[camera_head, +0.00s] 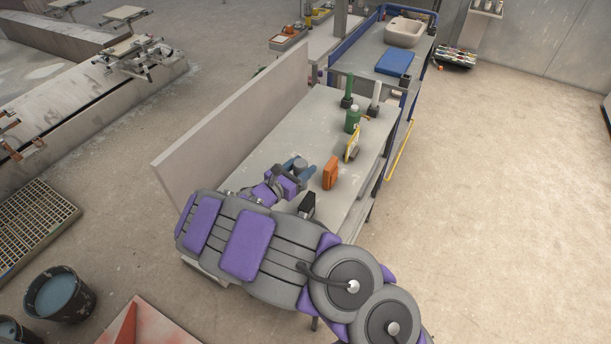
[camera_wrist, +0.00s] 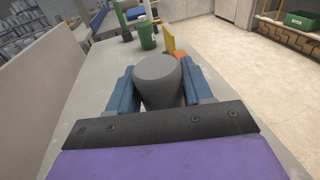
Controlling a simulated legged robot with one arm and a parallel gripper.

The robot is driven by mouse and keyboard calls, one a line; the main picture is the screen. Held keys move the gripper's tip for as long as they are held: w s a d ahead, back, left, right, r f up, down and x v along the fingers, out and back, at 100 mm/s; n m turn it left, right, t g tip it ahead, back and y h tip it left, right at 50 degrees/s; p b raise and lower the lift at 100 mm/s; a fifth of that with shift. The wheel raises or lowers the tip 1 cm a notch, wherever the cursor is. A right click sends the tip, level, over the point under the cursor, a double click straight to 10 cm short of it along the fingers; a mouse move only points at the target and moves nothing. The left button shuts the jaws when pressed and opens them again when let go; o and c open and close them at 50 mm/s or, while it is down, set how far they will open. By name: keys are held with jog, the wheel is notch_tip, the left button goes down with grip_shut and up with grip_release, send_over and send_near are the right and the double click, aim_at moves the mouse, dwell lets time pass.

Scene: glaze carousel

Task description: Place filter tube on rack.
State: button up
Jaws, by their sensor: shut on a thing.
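My gripper (camera_head: 298,168) is over the near part of the grey table. In the wrist view its two blue fingers (camera_wrist: 163,92) are shut on a plain grey cylinder (camera_wrist: 160,80), which I take to be the filter tube. The cylinder stands upright between the fingers, and its flat top faces the camera. In the head view only a small part of the cylinder (camera_head: 300,163) shows between the fingers. Its lower end is hidden, so I cannot tell whether it touches the table. I cannot tell for sure which thing is the rack.
On the table (camera_head: 311,120) stand an orange box (camera_head: 330,173), a yellow sign (camera_head: 353,145), a green bottle (camera_head: 353,119), a green post (camera_head: 347,90) and a white post (camera_head: 375,98). A tall panel (camera_head: 235,125) borders the left side. Behind is a blue-framed cart (camera_head: 375,35) with a blue tray (camera_head: 394,62).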

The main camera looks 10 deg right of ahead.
jog(key=shift+a+f, duration=0.4)
jog(key=shift+f, duration=0.4)
notch_tip(320, 180, down, 2)
jog(key=shift+s+f+b, duration=0.1)
jog(key=shift+f+b, duration=0.1)
jog(key=shift+b, duration=0.1)
jog(key=shift+d+f, duration=0.3)
jog(key=shift+f, duration=0.1)
jog(key=shift+d, duration=0.15)
jog(key=o, duration=0.8)
jog(key=shift+o, duration=0.9)
jog(key=shift+a, duration=0.25)
jog(key=shift+a, duration=0.1)
